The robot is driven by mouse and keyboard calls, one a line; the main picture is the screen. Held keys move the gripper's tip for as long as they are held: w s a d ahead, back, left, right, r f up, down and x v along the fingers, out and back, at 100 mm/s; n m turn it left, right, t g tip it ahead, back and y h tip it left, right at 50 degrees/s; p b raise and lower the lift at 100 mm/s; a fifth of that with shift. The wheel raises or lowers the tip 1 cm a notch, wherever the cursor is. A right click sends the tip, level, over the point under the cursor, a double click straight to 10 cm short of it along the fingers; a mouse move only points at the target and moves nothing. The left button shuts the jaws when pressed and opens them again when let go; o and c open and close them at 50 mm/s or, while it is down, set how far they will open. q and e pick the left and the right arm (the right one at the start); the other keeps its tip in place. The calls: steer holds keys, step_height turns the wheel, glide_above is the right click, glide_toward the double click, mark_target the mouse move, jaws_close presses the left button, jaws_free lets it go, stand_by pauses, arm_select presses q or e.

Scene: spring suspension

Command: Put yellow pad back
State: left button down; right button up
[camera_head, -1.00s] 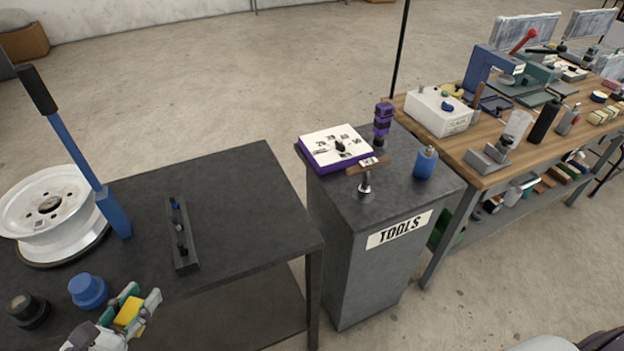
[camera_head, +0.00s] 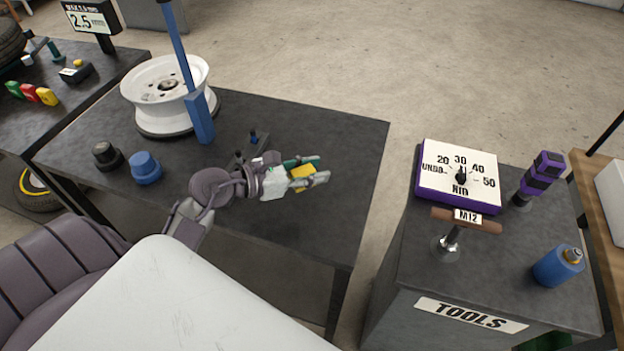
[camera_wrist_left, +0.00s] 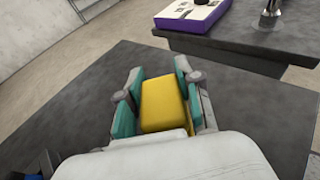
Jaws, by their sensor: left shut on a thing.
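The yellow pad (camera_head: 304,178) is held between the fingers of my left gripper (camera_head: 306,172), above the dark table (camera_head: 345,135). In the left wrist view the yellow pad (camera_wrist_left: 163,104) fills the space between the teal finger pads of the gripper (camera_wrist_left: 160,100). At the far left of the head view, a row of coloured pads (camera_head: 32,93) in green, red and yellow lies on another dark table. My right gripper does not show.
A white wheel rim (camera_head: 165,92) with a blue lever post stands behind my left arm. Black (camera_head: 107,156) and blue (camera_head: 145,167) round parts sit at the table's left. The tools cabinet (camera_head: 400,290) is at right, across a gap. The table's right side is bare.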

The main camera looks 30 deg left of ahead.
mark_target(312, 189)
arm_select(q)
steer(key=shift+w+a+f, duration=0.35)
steer(key=shift+w, duration=0.05)
steer(key=shift+w+f, duration=0.15)
steer(key=shift+w, duration=0.05)
step_height(312, 189, down, 4)
steer(key=shift+r, duration=0.1)
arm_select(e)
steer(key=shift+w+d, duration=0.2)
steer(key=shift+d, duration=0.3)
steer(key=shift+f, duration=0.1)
arm_select(q)
steer(key=shift+f, duration=0.25)
steer(key=c, duration=0.8)
jaws_free()
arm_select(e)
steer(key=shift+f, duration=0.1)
arm_select(q)
steer(key=shift+o, duration=0.2)
steer(key=shift+r, duration=0.1)
